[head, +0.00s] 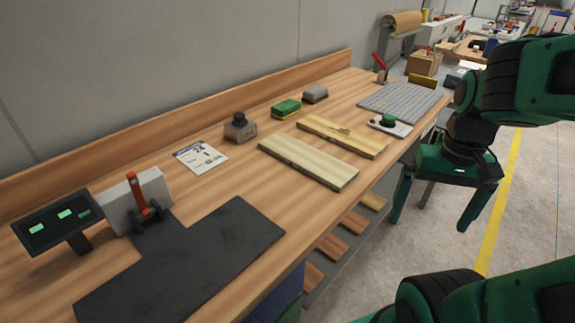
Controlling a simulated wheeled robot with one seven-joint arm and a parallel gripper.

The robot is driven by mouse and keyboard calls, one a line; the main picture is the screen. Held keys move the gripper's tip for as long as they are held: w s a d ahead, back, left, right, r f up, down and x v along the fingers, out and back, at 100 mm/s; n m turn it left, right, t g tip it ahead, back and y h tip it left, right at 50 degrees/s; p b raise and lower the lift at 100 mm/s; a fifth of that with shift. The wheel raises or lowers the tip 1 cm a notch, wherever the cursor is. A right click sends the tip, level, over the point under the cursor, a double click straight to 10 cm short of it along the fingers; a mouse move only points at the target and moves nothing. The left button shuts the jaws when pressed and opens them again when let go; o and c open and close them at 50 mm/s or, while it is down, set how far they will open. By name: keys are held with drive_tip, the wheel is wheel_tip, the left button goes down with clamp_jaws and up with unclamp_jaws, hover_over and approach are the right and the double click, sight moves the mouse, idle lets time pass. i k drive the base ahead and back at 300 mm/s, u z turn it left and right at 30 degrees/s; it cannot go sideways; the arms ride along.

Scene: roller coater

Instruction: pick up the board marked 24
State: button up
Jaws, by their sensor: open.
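I cannot read a number on either board. A white card (200,157) printed with what looks like 24 and 1 lies to their left. My green gripper (431,222) is open and empty, fingers pointing down, to the right of the boards and beyond the bench's front edge. It is apart from both boards.
A weight-like block (240,127), a green sponge-like block (286,108) and a grey block (315,94) stand behind the boards. A green button (389,120) and a grey slatted mat (402,102) lie to the right. A dark mat (190,262) and a display (58,222) are at left.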

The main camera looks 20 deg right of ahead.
sight(370, 147)
drive_tip(key=z, duration=2.25)
drive_tip(key=i, duration=0.5)
drive_tip(key=u, duration=1)
